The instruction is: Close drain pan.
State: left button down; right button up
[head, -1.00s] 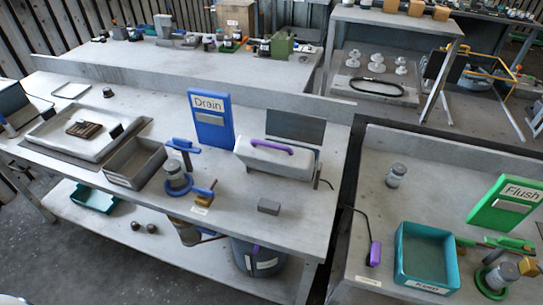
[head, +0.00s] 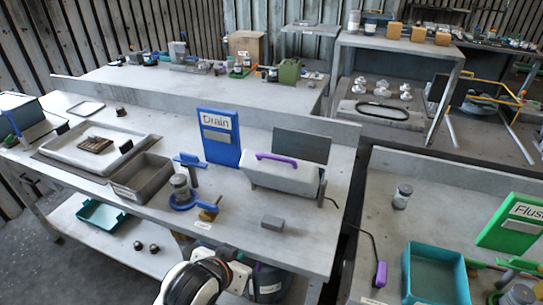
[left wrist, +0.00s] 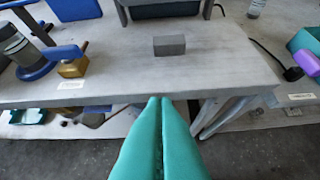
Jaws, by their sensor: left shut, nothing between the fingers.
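No part is labelled as a drain pan. Behind the Drain area's front edge stands a pale box (head: 283,180) with a purple handle (head: 285,157) along its top front. A dark flat panel (head: 302,145) stands upright behind it; I cannot tell whether it is a lid. The blue Drain sign (head: 219,137) stands left of the box. My left gripper (head: 232,258) is low at the bench's front edge. In the left wrist view its teal fingers (left wrist: 160,100) are together and empty, short of a small grey block (left wrist: 169,46). My right gripper is not in view.
The grey block (head: 272,223) lies between gripper and box. A blue-based cylinder (head: 181,192) and brass valve (head: 208,213) stand to its left. An open grey bin (head: 143,178) is farther left. A dark bucket (head: 266,284) sits below the bench. The Flush bench stands right.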

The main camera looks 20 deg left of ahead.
pick_arm(q)
jog(key=w+d+r+t, duration=0.1)
jog(key=w+r+t, duration=0.4)
jog(key=r, duration=0.7)
notch_tip(320, 180, up, 8)
jog(key=r+t+b, duration=0.1)
jog(key=t+b, duration=0.2)
jog(key=b, duration=0.1)
send_over(280, 174)
jog(key=a, duration=0.2)
jog(key=shift+w+d+f+n+h, duration=0.2)
jog(key=shift+w+f+n+h, duration=0.1)
jog(key=shift+n, duration=0.1)
jog(key=f, duration=0.1)
jog(key=s+f, duration=0.2)
jog(key=shift+f, duration=0.35)
